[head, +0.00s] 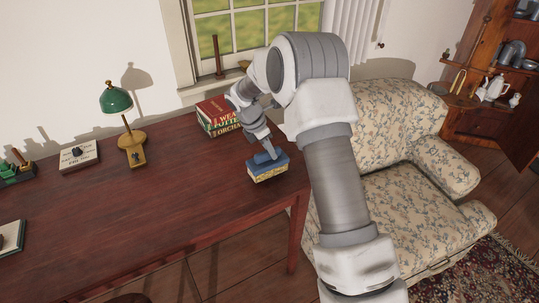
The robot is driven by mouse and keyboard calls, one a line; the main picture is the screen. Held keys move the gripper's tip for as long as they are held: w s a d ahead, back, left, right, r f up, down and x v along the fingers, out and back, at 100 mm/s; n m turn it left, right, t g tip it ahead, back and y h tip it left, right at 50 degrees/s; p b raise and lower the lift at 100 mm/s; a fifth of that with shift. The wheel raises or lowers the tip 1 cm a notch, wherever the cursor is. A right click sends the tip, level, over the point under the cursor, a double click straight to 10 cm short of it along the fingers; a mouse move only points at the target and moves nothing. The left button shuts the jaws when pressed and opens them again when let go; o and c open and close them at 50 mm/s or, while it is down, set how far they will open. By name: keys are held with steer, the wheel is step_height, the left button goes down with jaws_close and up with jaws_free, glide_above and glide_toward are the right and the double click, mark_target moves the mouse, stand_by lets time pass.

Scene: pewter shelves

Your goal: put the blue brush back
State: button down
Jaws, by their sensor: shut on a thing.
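The blue brush (267,162) is near the right end of the dark red-brown desk (150,205). It shows as a blue upper part directly over a pale yellow block-like part; I cannot tell whether the yellow part belongs to it or is a separate thing beneath. My gripper (268,150) points down at the brush from above and is shut on its blue top. The fingertips are small and partly hidden. I cannot tell whether the brush touches the desk or hangs just above it.
A stack of red and green books (218,116) stands behind my gripper by the window. A green-shaded lamp (117,101), a white box (79,155) and a green item (16,171) line the desk's back left. A floral sofa (395,150) stands right. The desk's middle is clear.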

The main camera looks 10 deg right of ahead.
steer(key=shift+f, duration=0.8)
steer(key=shift+f, duration=0.1)
steer(key=c, duration=0.7)
jaws_free()
